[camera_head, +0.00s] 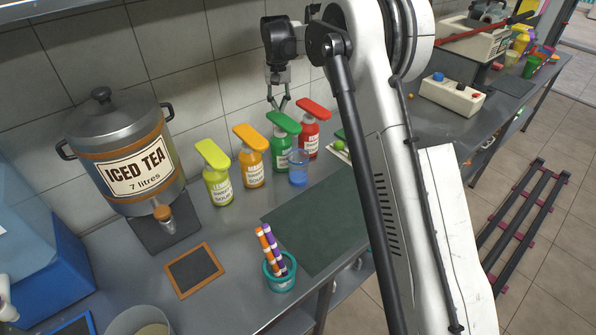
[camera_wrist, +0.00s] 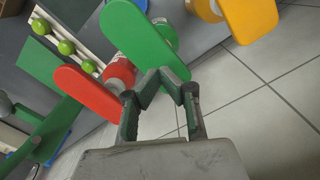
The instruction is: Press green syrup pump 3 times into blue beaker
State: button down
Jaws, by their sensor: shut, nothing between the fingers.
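The green syrup pump (camera_head: 283,124) tops a green bottle (camera_head: 281,150) in the row by the wall; its green head also shows in the wrist view (camera_wrist: 138,33). The blue beaker (camera_head: 299,175) is translucent and stands on the counter in front of the green bottle, under the front end of its pump head. My gripper (camera_head: 279,106) is shut and empty, just above the rear part of the green pump head. In the wrist view my gripper (camera_wrist: 158,74) has its fingertips together beside the green head; whether they touch it I cannot tell.
A red pump (camera_head: 313,108) stands close on the right, orange (camera_head: 251,137) and yellow (camera_head: 211,153) pumps on the left. The tiled wall is close behind. An iced tea urn (camera_head: 135,160) stands at left. A dark mat (camera_head: 318,228) lies clear in front.

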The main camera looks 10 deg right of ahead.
aim_at(280, 117)
jog(key=shift+f, duration=0.2)
jog(key=shift+f+b, duration=1.7)
jog(key=shift+f, duration=0.7)
jog(key=shift+r, duration=0.15)
jog(key=shift+r+p, duration=1.05)
jog(key=shift+r, duration=1.4)
jog(key=shift+f, duration=0.25)
